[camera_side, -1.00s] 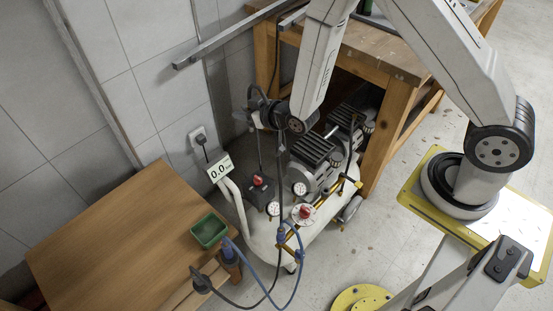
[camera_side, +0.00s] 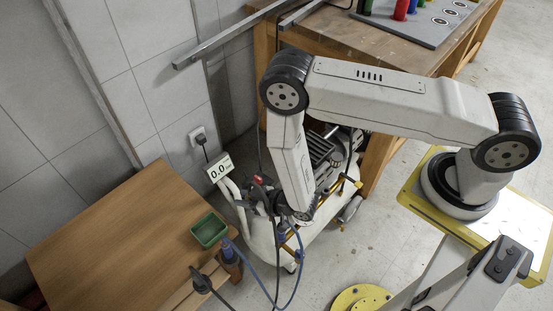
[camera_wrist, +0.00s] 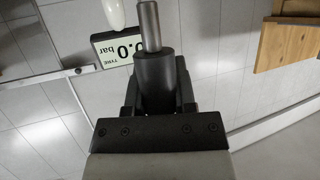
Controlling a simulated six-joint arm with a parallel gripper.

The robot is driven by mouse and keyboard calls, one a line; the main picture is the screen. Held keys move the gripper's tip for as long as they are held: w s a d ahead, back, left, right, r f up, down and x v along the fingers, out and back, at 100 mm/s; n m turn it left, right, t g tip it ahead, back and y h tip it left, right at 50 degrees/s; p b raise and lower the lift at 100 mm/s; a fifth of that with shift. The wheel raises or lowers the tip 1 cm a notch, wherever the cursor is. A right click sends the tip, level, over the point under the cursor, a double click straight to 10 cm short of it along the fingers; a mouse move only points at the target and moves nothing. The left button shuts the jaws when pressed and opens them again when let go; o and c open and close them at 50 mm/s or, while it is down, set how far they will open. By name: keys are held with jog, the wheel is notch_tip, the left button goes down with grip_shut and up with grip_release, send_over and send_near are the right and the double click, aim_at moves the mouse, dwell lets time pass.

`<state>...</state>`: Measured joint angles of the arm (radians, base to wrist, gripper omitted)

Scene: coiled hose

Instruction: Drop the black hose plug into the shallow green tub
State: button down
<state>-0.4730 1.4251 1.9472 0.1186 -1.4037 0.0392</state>
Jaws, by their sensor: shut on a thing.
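My gripper (camera_wrist: 158,88) is shut on a black cylinder with a bare metal tip, which looks like the black hose plug (camera_wrist: 154,72). The metal tip points away from my gripper in the wrist view. In the side view my gripper (camera_side: 272,198) is a dark shape over the compressor, and the plug cannot be made out there. The shallow green tub (camera_side: 209,231) sits on the right end of the low wooden table, left of my gripper and clear of it. It looks empty.
The low wooden table (camera_side: 110,245) has a wide bare top. A small display reading 0.0 bar (camera_side: 220,169) stands behind the tub. A blue hose (camera_side: 262,279) loops below my gripper. A wooden bench (camera_side: 385,55) stands behind my arm.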

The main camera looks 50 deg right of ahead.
jog(key=shift+n, duration=0.3)
jog(key=s+f, duration=0.1)
jog(key=s+a+f, duration=0.1)
jog(key=s+f, duration=0.1)
jog(key=shift+s+f, duration=0.15)
jog(key=shift+f, duration=0.15)
send_over(218, 231)
notch_tip(218, 231, down, 9)
jog(key=shift+s+d, duration=0.2)
jog(key=shift+s, duration=0.1)
jog(key=shift+f, duration=0.2)
jog(key=shift+w+a+f, duration=0.1)
jog(key=shift+w+f, duration=0.05)
jog(key=shift+f, duration=0.75)
jog(key=shift+w+f, duration=0.1)
jog(key=shift+f, duration=0.8)
jog(key=shift+f, duration=0.55)
